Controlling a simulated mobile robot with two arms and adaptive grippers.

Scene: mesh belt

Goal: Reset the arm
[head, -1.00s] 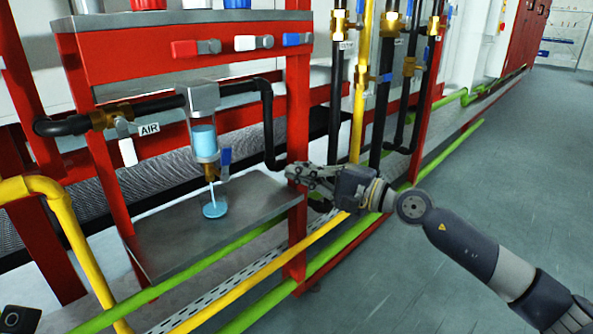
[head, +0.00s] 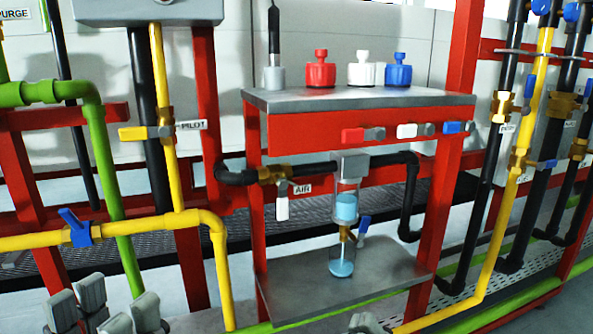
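My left gripper (head: 104,308) shows at the bottom left of the head view. Its grey finger pads stand apart with a gap between them, and I see nothing held there. It is in front of the yellow and green pipes at the left, and its wrist is below the picture. A small pale grey part (head: 366,323) shows at the bottom edge, below the rack's lower shelf. It may be a piece of my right arm or gripper, but too little shows to tell its state.
A red rack (head: 360,131) holds a glass vessel (head: 346,206) with blue liquid above a beaker (head: 341,262) on its lower shelf (head: 290,290). A yellow pipe (head: 219,280) rises near my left gripper. Valved pipes stand at the right.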

